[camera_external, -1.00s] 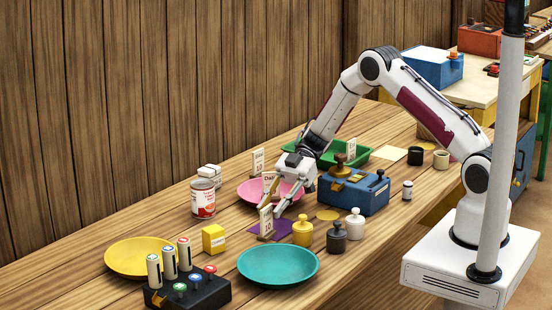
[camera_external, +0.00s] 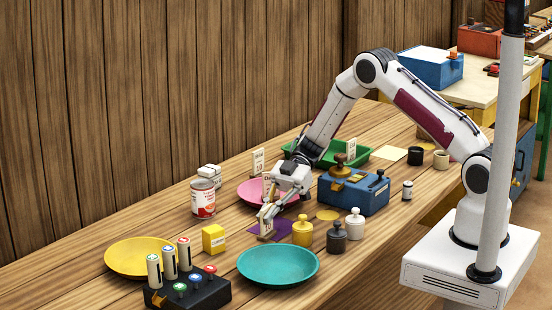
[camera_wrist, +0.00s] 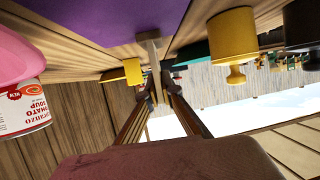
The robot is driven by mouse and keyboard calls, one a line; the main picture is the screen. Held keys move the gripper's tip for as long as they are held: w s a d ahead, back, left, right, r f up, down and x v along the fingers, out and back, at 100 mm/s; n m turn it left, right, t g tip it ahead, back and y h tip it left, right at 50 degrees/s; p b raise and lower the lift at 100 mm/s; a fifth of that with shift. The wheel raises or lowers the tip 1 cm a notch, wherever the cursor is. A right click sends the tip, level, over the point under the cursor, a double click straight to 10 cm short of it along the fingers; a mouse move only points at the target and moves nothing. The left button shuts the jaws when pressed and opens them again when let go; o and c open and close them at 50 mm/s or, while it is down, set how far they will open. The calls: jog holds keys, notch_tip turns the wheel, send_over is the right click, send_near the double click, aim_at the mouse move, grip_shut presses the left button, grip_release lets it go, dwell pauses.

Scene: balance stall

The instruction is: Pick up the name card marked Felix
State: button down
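A small pale name card (camera_external: 264,227) stands on a wooden foot at the edge of the purple mat (camera_external: 287,229). My gripper (camera_external: 268,211) is down at this card, its fingers covering much of it. In the wrist view my two fingertips (camera_wrist: 156,88) lie on either side of the card (camera_wrist: 154,58), which shows edge-on. I cannot tell whether they press on it. Other cards stand behind: one at the back left (camera_external: 258,161), one at the back right (camera_external: 352,149), and one partly hidden by my gripper (camera_external: 267,184). I cannot read Felix on any of them.
Close by are a yellow weight (camera_external: 302,232), a dark weight (camera_external: 336,238), a white weight (camera_external: 355,224), a teal plate (camera_external: 278,266), a yellow box (camera_external: 213,238), a pink plate (camera_external: 249,192) and a soup can (camera_external: 203,198). A blue scale box (camera_external: 352,194) stands right.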

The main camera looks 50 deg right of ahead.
jog(key=shift+r, duration=0.1)
dwell(0.3)
jog(key=shift+r, duration=4.95)
